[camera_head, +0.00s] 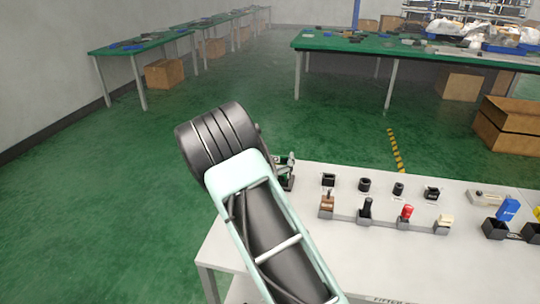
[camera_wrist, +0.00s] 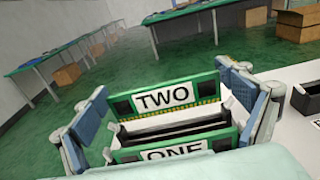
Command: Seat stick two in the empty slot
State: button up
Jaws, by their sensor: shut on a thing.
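In the wrist view, stick two (camera_wrist: 205,89) is a green board with a white TWO label. It lies crosswise between the two fingers of my gripper (camera_wrist: 167,101), with a finger at each end. Stick one (camera_wrist: 130,157), green with a white ONE label, stands nearer the camera and is cut by my gripper's body. Black slot bars (camera_wrist: 178,126) show between the two sticks. Whether stick two's lower edge touches a slot is hidden. In the head view, my gripper (camera_head: 288,172) is mostly behind my arm at the white table's left end; the sticks cannot be made out there.
The white table (camera_head: 400,255) carries a back row of black sockets (camera_head: 364,184) and a front row of levers, one red (camera_head: 406,212). A blue-topped fixture (camera_head: 507,209) stands at the right. Green benches (camera_head: 330,40) and cardboard boxes (camera_head: 164,73) are farther off.

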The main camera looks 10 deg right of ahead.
jog(key=shift+f+b, duration=1.7)
jog(key=shift+f, duration=0.45)
jog(key=o, duration=0.6)
jog(key=shift+o, duration=0.2)
jog(key=shift+s, duration=0.1)
